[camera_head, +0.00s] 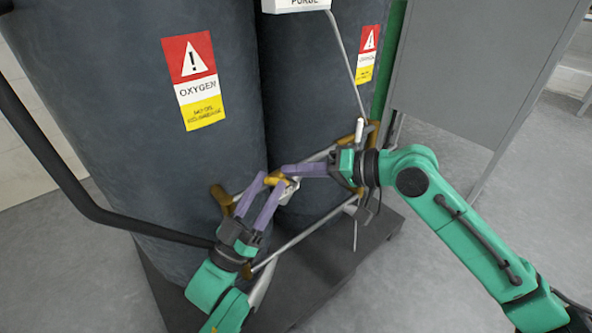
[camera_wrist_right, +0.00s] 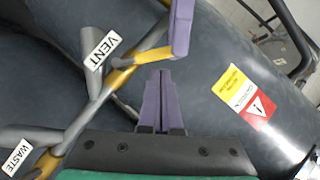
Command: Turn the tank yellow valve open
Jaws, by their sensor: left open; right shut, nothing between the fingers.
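A yellow valve (camera_head: 275,179) sits on the grey pipework in front of the dark tanks. It also shows in the right wrist view (camera_wrist_right: 122,62), beside a white VENT tag (camera_wrist_right: 103,50). My left gripper (camera_head: 272,184) is open, with its purple fingers to either side of the yellow valve. Whether they touch it I cannot tell. One left finger (camera_wrist_right: 181,28) shows at the top of the right wrist view. My right gripper (camera_head: 286,171) is shut and empty, its fingertips close to the valve and the left fingertips. Its fingers also show in the right wrist view (camera_wrist_right: 166,74).
Two dark tanks, left (camera_head: 120,90) and right (camera_head: 310,90), carry OXYGEN warning labels and stand on a dark base (camera_head: 300,285). A black curved rail (camera_head: 60,170) passes at left. A WASTE tag (camera_wrist_right: 17,158) marks another pipe. A grey panel (camera_head: 480,60) stands at right.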

